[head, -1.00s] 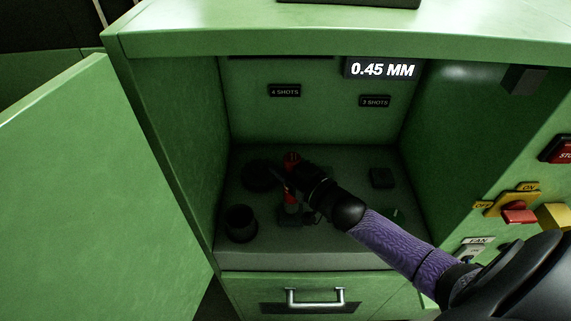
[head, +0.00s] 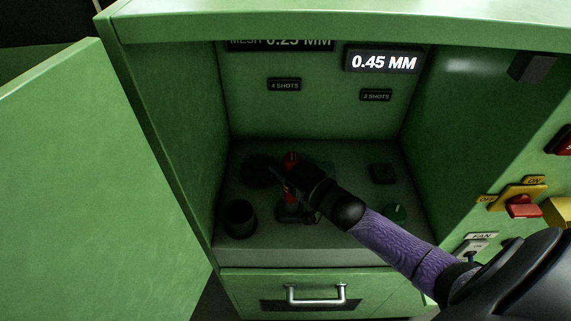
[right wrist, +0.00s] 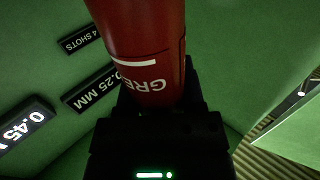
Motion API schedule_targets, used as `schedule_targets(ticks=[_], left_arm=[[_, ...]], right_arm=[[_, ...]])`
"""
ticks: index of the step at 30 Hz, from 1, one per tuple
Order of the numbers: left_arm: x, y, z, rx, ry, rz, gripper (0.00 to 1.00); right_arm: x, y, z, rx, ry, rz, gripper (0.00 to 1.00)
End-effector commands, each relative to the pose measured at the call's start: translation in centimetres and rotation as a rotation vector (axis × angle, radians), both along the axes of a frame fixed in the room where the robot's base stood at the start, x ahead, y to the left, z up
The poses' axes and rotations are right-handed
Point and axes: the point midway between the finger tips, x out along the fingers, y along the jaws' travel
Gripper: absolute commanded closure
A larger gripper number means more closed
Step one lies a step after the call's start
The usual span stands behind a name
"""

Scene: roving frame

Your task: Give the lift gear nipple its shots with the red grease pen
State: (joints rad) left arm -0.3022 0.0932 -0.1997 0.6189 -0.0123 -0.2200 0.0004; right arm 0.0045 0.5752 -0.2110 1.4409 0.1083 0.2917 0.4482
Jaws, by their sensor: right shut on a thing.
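My right gripper (head: 290,178) is shut on the red grease pen (head: 291,196) inside the open green cabinet. The pen stands roughly upright, its red ends showing above and below the fingers. In the right wrist view the red pen barrel (right wrist: 140,45), with part of white lettering, fills the space in front of the jaws. A dark round part (head: 257,168) lies just left of the gripper on the cabinet floor; I cannot tell whether it is a gear. No grease nipple can be made out, and the pen's tip is not clear. My left gripper is out of view.
A black cup (head: 240,219) stands front left, a dark block (head: 382,173) and a green knob (head: 396,212) on the right. Back wall signs read 4 SHOTS (head: 284,85), 3 SHOTS (head: 376,95), MESH 0.25 MM (head: 280,43) and lit 0.45 MM (head: 383,61). An open door (head: 95,190) flanks the left.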

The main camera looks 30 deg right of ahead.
Motion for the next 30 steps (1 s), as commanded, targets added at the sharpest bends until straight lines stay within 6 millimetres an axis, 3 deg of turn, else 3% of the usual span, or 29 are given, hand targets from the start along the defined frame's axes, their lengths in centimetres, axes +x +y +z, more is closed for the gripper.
schedule_targets(ticks=[30], left_arm=[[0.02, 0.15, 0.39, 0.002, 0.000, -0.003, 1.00]], right_arm=[[0.01, 0.00, 0.34, 0.000, 0.000, 0.000, 1.00]])
